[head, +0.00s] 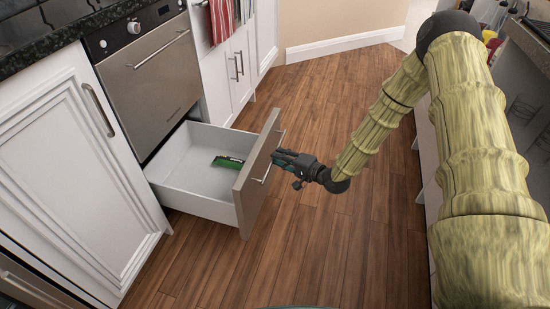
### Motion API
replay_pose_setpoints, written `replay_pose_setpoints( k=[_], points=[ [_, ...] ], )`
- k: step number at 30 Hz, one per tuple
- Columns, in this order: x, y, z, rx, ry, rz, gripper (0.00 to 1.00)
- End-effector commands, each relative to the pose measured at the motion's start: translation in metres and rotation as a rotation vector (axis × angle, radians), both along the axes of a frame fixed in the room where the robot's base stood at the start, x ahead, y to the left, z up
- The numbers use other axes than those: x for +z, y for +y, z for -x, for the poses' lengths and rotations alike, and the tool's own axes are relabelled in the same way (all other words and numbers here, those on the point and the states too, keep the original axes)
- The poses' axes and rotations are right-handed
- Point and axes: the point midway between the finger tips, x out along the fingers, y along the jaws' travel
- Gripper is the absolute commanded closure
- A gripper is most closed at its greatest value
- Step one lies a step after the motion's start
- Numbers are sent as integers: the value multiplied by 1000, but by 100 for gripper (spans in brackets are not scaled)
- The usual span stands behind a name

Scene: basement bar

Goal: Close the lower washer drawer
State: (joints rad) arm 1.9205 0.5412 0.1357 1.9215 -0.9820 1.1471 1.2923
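The lower drawer (257,176) stands pulled out below a steel appliance front (157,82) on the left. Its white inside is visible, and a small green item (228,161) lies in it. The drawer's front panel is grey-brown with a bar handle (270,160) on its outer face. My gripper (283,160) is just to the right of this front panel, near the handle, pointing left toward it. I cannot tell whether it touches the handle or panel. The fingers are dark and small in view, so their opening is unclear.
White cabinet doors (75,170) flank the appliance, with a dark countertop (60,25) above. A red striped towel (222,20) hangs behind. The wooden floor (330,240) is clear around the drawer. Another counter runs along the right edge behind my arm.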

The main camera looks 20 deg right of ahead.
Motion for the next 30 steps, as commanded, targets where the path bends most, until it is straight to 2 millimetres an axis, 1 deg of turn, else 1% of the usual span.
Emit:
replay_pose_setpoints(
  k=[3,7,12,19,22,23,30],
  points=[
    [-5,9,-12,1,-1,0,81],
    [-6,14,-21,0,-1,1,81],
    [-6,16,-25,0,0,0,81],
    [-5,16,-25,0,0,0,81],
    [-5,16,-25,0,0,0,99],
    [-5,16,-25,0,0,0,100],
    [-6,16,-25,0,1,1,100]
  ],
)
